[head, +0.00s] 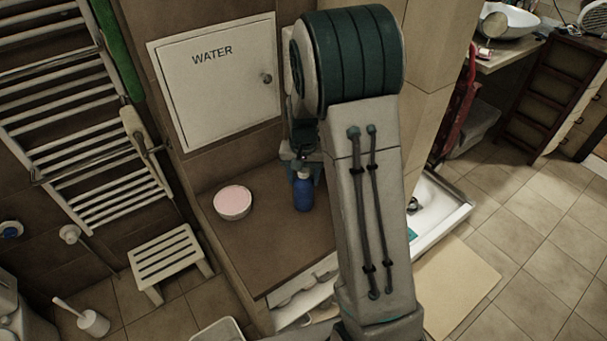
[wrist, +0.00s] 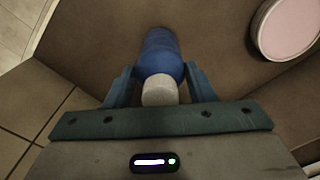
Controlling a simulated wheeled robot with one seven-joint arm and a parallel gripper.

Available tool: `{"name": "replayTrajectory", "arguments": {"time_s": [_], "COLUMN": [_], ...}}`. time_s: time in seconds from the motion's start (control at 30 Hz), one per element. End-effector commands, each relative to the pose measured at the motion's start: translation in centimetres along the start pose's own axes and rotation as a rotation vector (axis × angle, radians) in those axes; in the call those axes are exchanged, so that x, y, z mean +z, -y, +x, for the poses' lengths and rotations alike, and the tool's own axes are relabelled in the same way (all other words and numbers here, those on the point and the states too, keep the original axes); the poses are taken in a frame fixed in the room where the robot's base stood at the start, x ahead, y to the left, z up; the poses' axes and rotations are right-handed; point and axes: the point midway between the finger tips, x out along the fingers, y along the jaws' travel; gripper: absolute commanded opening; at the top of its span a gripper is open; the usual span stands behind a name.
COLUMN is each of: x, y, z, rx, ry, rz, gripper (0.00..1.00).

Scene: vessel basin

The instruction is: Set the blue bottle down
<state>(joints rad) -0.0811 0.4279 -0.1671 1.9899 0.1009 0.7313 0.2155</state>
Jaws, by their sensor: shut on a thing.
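The blue bottle (head: 303,193) with a pale cap is upright at the brown counter (head: 255,245) in the head view. Whether its base touches the counter I cannot tell. In the wrist view the bottle (wrist: 160,52) is between the two fingers of my gripper (wrist: 160,88), its whitish cap nearest the camera. My gripper is shut on the bottle near its upper part. In the head view my arm hides most of the gripper and the counter to the right of the bottle.
A round bowl with a pink top (head: 233,202) stands on the counter left of the bottle. A white WATER panel (head: 215,85) is on the wall behind. A white stool (head: 168,258) stands on the floor at left. Bare counter lies in front of the bottle.

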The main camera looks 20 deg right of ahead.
Motion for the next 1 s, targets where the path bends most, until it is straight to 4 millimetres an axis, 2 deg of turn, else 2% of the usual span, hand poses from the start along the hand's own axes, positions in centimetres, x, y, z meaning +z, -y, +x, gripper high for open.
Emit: {"name": "replayTrajectory", "arguments": {"time_s": [0.2,0.23,0.3,0.57,0.7,0.87,1.0], "x": [0.0,0.0,0.0,0.0,-0.1,-0.1,-0.1], "y": [0.0,0.0,0.0,0.0,0.0,0.0,0.0], "z": [0.5,0.4,0.3,0.3,-0.4,-3.2,-6.4], "rx": [0.0,0.0,0.0,0.0,-0.001,-0.002,-0.002], "ry": [-0.001,0.0,0.0,0.0,-0.002,-0.006,-0.007], "rz": [0.0,0.0,0.0,0.0,0.0,0.001,0.0], "gripper": [0.07,0.55,0.71,0.71,0.71,0.71,0.71]}}
